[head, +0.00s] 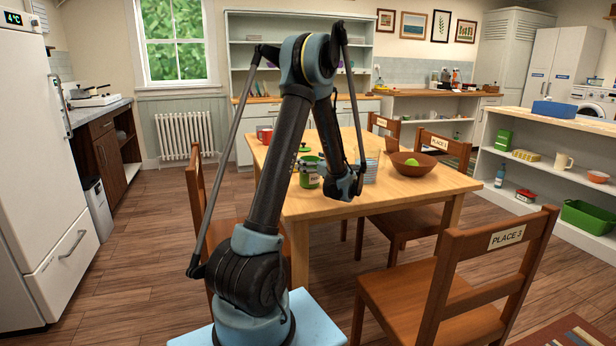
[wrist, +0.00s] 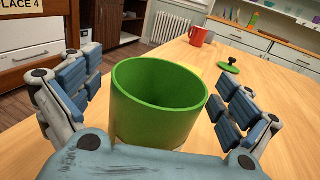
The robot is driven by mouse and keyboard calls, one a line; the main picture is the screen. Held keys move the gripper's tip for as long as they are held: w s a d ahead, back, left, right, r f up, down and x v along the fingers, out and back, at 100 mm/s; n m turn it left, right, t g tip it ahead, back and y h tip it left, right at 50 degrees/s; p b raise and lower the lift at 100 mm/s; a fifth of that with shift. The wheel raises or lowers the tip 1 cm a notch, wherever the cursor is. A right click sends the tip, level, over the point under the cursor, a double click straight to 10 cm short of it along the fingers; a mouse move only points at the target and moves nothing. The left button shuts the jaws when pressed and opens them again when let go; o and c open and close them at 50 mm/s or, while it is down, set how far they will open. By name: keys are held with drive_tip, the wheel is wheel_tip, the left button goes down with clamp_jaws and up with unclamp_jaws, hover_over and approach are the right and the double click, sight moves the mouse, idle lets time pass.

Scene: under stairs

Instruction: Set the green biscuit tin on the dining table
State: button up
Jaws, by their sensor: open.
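The green biscuit tin (head: 308,173) appears to stand upright on the wooden dining table (head: 420,186), near its front left part. In the wrist view the tin (wrist: 150,120) has an open top and a bare green inside. My gripper (wrist: 160,75) is open, with one blue-grey finger on each side of the tin and a visible gap at both sides. The palm hides the tin's base.
A green lid with a black knob (wrist: 229,66) and a red mug (wrist: 201,37) stand beyond the tin. A brown bowl (head: 413,162) with green fruit is right on the table. Chairs surround the table, including the PLACE 3 chair (head: 506,237).

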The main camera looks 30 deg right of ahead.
drive_tip(key=shift+c, duration=0.6)
drive_tip(key=c, duration=1.6)
